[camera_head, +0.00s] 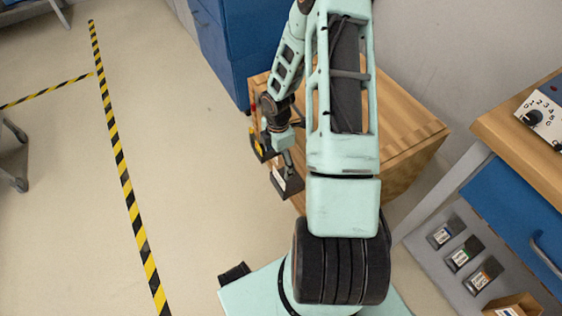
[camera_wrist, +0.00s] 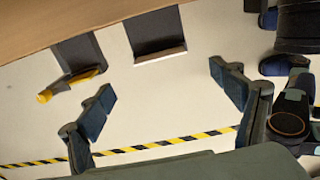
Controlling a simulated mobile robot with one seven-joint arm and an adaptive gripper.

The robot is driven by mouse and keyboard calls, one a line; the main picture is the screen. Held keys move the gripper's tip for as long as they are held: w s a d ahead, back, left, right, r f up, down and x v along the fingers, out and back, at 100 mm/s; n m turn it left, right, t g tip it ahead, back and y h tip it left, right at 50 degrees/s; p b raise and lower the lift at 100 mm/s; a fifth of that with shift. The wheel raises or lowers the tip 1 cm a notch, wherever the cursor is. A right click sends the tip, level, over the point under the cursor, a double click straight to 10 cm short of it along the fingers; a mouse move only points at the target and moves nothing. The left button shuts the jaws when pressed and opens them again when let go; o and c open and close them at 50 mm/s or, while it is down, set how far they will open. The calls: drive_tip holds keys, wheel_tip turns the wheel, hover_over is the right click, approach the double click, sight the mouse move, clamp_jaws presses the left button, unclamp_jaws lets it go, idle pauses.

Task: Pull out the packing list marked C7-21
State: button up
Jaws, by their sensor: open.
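Two dark holders hang on the side of the wooden box (camera_head: 415,137). One dark holder (camera_wrist: 155,32) has a pale strip (camera_wrist: 160,56), perhaps a paper edge, along its lower edge in the wrist view. The other dark holder (camera_wrist: 80,52) has a yellow item (camera_wrist: 72,85) at its end. No marking C7-21 can be read on either. My gripper (camera_wrist: 160,82) is open and empty, its fingers apart on either side of the pale strip in the picture and not visibly touching it. In the head view my gripper (camera_head: 280,147) is beside the box's left side, partly hidden.
A blue cabinet (camera_head: 228,50) stands behind the box. At right is a wood-topped bench with a blue drawer (camera_head: 515,215), and a grey shelf (camera_head: 440,262) with several small labelled packs.

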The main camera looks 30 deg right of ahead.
sight(279, 176)
wheel_tip(279, 176, down, 10)
drive_tip(key=b, duration=0.3)
drive_tip(key=shift+f, duration=0.25)
drive_tip(key=shift+c, duration=0.3)
drive_tip(key=c, duration=1.3)
drive_tip(key=shift+r+p, duration=2.8)
drive_tip(key=shift+r, duration=1.1)
drive_tip(key=shift+r, duration=0.15)
